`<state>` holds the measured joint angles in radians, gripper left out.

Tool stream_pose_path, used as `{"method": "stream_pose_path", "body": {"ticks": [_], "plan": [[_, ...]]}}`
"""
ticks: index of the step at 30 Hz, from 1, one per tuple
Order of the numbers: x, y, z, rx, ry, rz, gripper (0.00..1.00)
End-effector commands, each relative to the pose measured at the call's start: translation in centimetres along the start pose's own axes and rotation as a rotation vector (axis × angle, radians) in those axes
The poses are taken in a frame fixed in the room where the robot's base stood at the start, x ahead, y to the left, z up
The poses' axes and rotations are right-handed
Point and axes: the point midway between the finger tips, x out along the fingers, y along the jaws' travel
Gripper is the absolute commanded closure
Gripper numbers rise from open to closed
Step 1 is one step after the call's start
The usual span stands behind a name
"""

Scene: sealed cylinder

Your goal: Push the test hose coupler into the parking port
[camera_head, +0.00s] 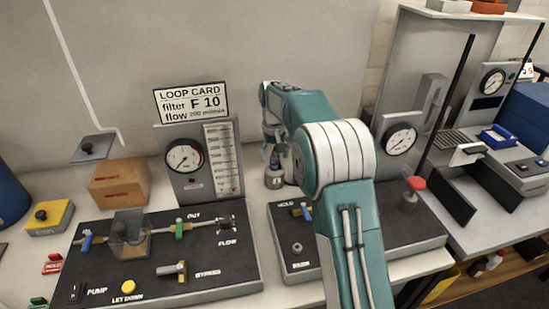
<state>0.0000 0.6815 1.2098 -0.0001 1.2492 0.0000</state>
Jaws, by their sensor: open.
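My gripper (273,148) points down behind the two black panels, left of my teal arm. Its jaws are open, small in view and partly hidden by my arm. Just below it stands a small grey cylindrical fitting with a dark top (274,178), which may be the test hose coupler. I cannot tell whether the jaws touch it or are around it. A round grey port (297,248) sits on the right black panel, near its front left corner, and may be the parking port. My arm hides the middle of that panel.
The left black panel (205,270) carries valves, a yellow button and a clear cover. A gauge board (198,165) with a loop card stands behind it. The right panel has a red-topped knob (411,190) and a gauge (398,140). A brown block (120,184) lies at left.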

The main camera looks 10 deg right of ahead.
Motion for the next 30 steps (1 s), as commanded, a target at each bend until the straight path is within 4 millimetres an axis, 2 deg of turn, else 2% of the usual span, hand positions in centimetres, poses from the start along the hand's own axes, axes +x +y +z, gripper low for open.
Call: {"method": "stream_pose_path", "body": {"ticks": [7,30], "plan": [[1.36,0.00,0.01,0.000,0.000,0.000,0.23],[1.37,0.08,0.01,0.000,0.000,0.000,0.23]]}}
